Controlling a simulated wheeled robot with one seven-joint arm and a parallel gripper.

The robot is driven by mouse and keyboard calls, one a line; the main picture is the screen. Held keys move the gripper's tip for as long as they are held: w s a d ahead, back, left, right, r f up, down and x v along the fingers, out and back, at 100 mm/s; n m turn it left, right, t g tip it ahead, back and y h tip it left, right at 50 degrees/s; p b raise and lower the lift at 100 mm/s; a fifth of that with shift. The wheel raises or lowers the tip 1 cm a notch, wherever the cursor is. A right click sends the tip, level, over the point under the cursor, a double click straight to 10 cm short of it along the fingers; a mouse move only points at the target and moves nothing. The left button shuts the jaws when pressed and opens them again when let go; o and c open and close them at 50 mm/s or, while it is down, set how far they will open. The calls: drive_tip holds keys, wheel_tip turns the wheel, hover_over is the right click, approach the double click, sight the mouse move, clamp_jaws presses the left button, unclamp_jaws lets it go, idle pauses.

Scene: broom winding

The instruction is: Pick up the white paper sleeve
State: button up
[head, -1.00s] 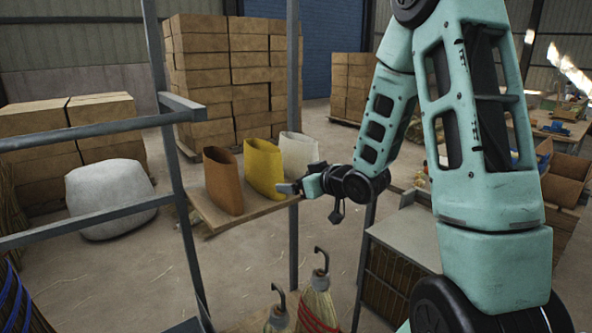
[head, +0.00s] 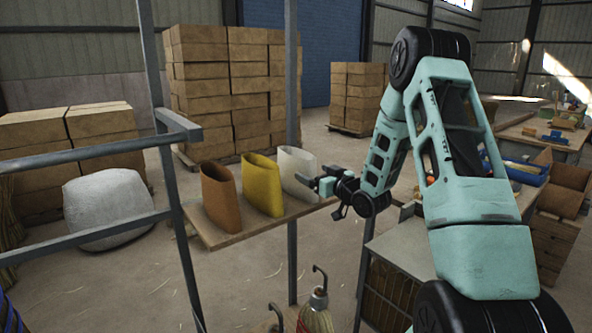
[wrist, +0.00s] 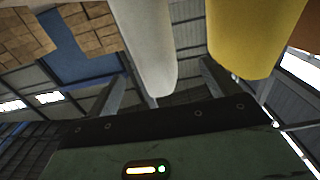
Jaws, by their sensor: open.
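The white paper sleeve (head: 294,168) stands upright at the right end of a small wooden shelf (head: 215,238), to the right of a yellow sleeve (head: 262,185) and a brown sleeve (head: 219,198). My gripper (head: 309,184) is open at the white sleeve's lower right side in the head view. In the wrist view the white sleeve (wrist: 150,45) hangs down between the two spread fingers of my gripper (wrist: 163,85), with the yellow sleeve (wrist: 255,38) to its right. I cannot tell whether either finger touches the white sleeve.
A metal post (head: 291,90) rises behind the white sleeve, and another post (head: 160,110) with rails stands left of the shelf. A grey-topped cabinet (head: 410,248) stands below my arm. Stacked boxes (head: 230,85) are far behind.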

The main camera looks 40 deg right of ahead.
drive_tip(key=shift+w+d+f+p, duration=0.15)
drive_tip(key=shift+w+p, duration=0.3)
drive_tip(key=shift+w, duration=0.6)
drive_tip(key=shift+w+d+r+p, duration=0.15)
drive_tip(key=shift+w+p, duration=0.35)
drive_tip(key=shift+w, duration=0.5)
drive_tip(key=shift+w+d+f+p, duration=0.2)
drive_tip(key=shift+w+p, duration=0.25)
drive_tip(key=shift+w, duration=0.6)
drive_tip(key=c, duration=1.1)
